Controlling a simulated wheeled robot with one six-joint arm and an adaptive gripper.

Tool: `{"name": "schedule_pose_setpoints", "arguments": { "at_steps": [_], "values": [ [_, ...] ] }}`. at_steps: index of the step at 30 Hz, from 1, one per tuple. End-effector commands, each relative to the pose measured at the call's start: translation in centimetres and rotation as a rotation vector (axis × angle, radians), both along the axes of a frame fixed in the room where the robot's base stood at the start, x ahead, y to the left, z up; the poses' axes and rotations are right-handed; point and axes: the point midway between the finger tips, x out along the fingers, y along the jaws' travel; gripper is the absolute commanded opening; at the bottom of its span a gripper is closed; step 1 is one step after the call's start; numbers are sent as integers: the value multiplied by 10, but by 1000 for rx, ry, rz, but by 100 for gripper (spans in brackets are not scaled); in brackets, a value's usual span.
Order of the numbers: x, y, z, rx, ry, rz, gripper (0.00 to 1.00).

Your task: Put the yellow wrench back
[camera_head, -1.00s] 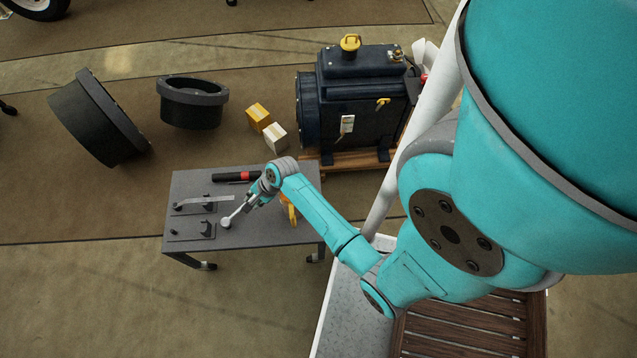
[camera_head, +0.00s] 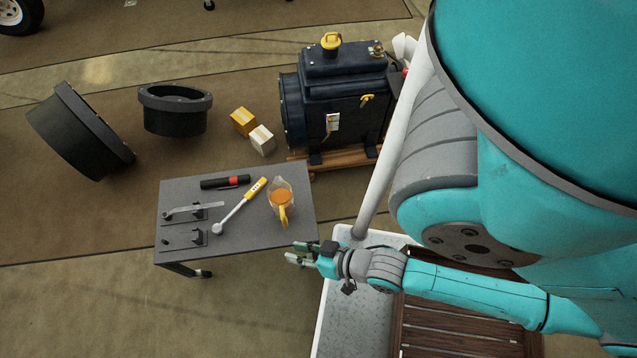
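The yellow wrench (camera_head: 240,206) has a silver shaft, a round head and a yellow handle. It lies diagonally on the grey table (camera_head: 235,240), its head toward the front left and its handle toward the back right. A black holder (camera_head: 197,237) with two upright pieces is left of the wrench head and appears empty. A similar holder (camera_head: 197,212) behind it bears a plain silver wrench (camera_head: 187,210). My gripper (camera_head: 291,252) is off the table's front right corner, apart from the yellow wrench. Its fingers look spread, with nothing between them.
A clear jug (camera_head: 281,193) of orange liquid with a yellow handle stands right of the wrench. A black flashlight (camera_head: 225,182) with a red band lies behind it. Two small boxes (camera_head: 252,131), a dark motor (camera_head: 340,95) and black ring parts (camera_head: 175,108) are beyond the table.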

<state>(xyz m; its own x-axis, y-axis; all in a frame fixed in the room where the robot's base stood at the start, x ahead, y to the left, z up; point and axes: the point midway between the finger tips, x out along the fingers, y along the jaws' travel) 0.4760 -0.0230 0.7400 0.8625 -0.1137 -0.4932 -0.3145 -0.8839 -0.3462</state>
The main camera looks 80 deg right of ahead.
Motion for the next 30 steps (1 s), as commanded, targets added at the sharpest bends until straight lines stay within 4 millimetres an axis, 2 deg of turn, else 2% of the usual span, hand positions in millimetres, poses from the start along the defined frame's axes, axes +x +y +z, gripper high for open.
{"name": "schedule_pose_setpoints", "arguments": {
  "at_steps": [1,6,9,12,16,30],
  "values": [
    [-13,5,22,-58,-25,50,26],
    [-37,15,90,-249,-126,187,26],
    [-45,19,120,-327,-173,242,26],
    [-49,22,138,-374,-203,274,26],
    [-51,23,146,-397,-217,288,26],
    [-51,23,146,-396,-217,286,24]
  ]
}}
